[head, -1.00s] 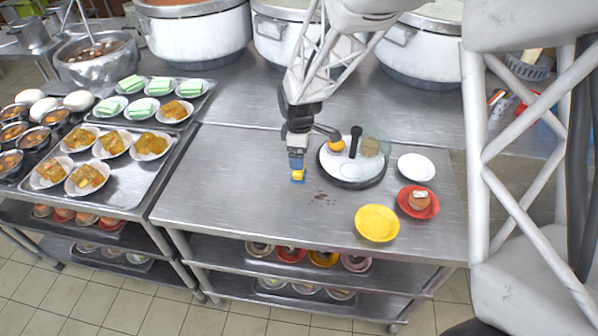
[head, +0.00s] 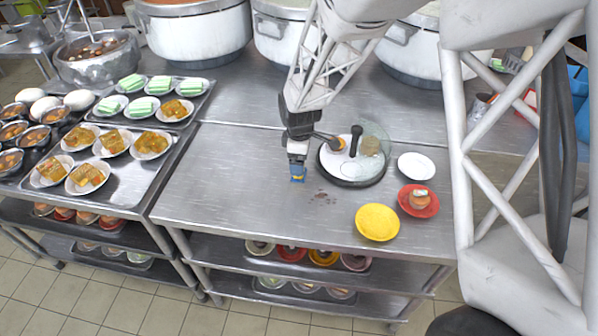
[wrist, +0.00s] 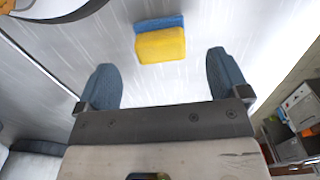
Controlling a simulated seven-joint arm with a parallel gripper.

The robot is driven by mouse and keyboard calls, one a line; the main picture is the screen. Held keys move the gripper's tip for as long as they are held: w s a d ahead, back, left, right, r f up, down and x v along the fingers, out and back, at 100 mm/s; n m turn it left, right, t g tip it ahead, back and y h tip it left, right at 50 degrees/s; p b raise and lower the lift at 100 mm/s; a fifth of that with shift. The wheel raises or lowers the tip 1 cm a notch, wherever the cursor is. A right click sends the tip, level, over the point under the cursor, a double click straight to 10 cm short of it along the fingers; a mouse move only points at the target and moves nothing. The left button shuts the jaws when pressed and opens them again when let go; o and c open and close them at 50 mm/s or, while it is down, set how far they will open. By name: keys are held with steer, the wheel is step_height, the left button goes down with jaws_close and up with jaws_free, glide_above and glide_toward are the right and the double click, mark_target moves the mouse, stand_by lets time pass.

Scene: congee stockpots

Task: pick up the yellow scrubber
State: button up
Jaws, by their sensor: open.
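The yellow scrubber (wrist: 160,45) has a blue layer along one side and lies on the steel table. In the wrist view it is just ahead of my gripper (wrist: 165,80), roughly centred between the two blue fingertips but beyond them. The fingers are apart with nothing between them. In the head view my gripper (head: 298,163) points down over the scrubber and hides most of it; only a small bit shows under the fingers. I cannot tell the exact height gap.
A round white board (head: 345,168) with a dark rim, holding a glass dome and a dark-handled tool, is close right of my gripper. A yellow plate (head: 377,222), a red plate (head: 430,212) and a white plate (head: 416,167) stand farther right. The table left of my gripper is clear.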

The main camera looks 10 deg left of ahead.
steer(key=shift+a+f, duration=0.1)
steer(key=shift+f, duration=2.35)
steer(key=shift+c, duration=0.4)
steer(key=c, duration=1)
steer(key=shift+r, duration=0.15)
step_height(320, 180, up, 18)
steer(key=shift+f, duration=0.1)
steer(key=o, duration=0.5)
steer(key=shift+c, duration=0.2)
steer(key=c, duration=0.3)
